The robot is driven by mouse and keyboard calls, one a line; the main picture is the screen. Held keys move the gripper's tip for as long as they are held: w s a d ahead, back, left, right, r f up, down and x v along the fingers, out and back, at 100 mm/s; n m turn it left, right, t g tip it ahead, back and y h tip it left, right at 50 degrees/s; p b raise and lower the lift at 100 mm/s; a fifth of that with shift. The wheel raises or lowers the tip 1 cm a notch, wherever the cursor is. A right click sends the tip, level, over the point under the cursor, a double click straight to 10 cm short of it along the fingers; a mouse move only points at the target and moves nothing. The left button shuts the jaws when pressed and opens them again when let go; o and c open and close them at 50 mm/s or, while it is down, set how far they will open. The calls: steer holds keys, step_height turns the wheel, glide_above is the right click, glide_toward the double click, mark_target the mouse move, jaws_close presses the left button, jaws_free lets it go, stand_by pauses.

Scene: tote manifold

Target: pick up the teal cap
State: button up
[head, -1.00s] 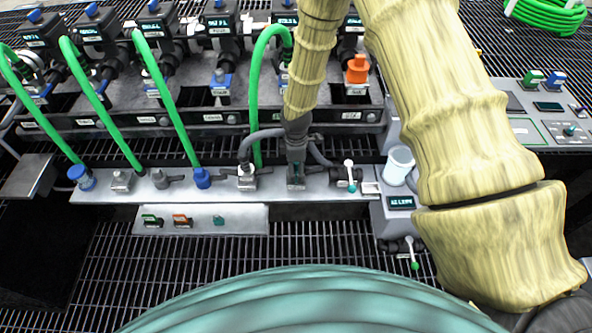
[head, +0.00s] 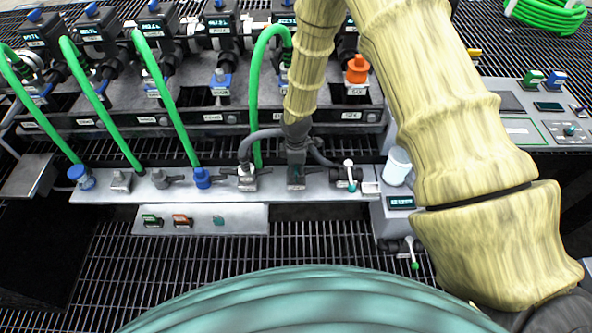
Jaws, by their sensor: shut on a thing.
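My gripper (head: 297,172) points down at the long metal rail, between its fittings. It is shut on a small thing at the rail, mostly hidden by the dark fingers. I cannot make out its colour or whether it is the teal cap. A small flat teal piece (head: 218,221) shows on the pale panel below the rail, apart from my gripper; I cannot tell whether it is a cap or a mark.
The metal rail (head: 140,190) carries a blue fitting (head: 202,178) and a teal-tipped valve lever (head: 350,173). Several green hoses (head: 172,100) rise on the left. A white cup (head: 397,166) stands right of my gripper. An orange cap (head: 357,70) is behind. Open grating lies in front.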

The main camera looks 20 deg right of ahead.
step_height(320, 180, up, 10)
steer(key=shift+f, duration=0.1)
stand_by(0.4)
stand_by(0.9)
